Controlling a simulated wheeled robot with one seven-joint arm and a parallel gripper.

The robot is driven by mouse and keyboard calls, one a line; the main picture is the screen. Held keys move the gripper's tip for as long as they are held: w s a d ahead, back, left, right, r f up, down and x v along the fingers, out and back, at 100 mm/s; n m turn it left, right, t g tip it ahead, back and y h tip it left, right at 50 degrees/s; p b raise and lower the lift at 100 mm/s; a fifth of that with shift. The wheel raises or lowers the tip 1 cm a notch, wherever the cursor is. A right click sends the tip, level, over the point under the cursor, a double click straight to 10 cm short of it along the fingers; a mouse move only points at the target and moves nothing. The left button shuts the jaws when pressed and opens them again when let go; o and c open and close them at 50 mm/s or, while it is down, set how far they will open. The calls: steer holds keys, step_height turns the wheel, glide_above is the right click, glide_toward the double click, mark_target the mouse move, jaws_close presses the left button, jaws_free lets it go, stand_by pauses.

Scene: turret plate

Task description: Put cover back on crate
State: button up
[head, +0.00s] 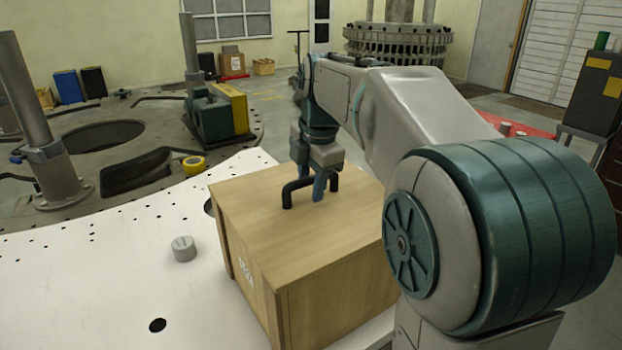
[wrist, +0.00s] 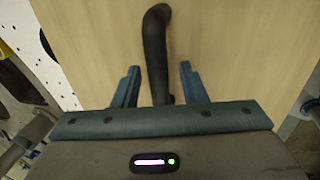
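The wooden crate (head: 330,308) stands on the white plate. Its flat wooden cover (head: 268,233) lies on top of it, looking level, with no clear gap along the visible edges. A black arched handle (head: 286,194) rises from the cover. My gripper (head: 319,188) is down at the handle, pointing downward. In the wrist view, its two blue-grey fingers (wrist: 158,84) are apart, one on each side of the black handle (wrist: 155,40), with a gap on both sides. The cover (wrist: 235,45) fills most of that view. The crate's far side is hidden.
A small grey cylindrical knob (head: 184,249) sits on the white plate (head: 100,285) left of the crate. A yellow tape roll (head: 194,165) and a green-and-yellow machine (head: 215,112) are behind. The plate left of the crate is mostly clear, with small holes.

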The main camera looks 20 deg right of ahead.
mark_target(318, 204)
step_height(318, 204, up, 12)
steer(key=s, duration=0.2)
steer(key=shift+d+p, duration=0.35)
steer(key=shift+p, duration=0.05)
steer(key=shift+s, duration=0.1)
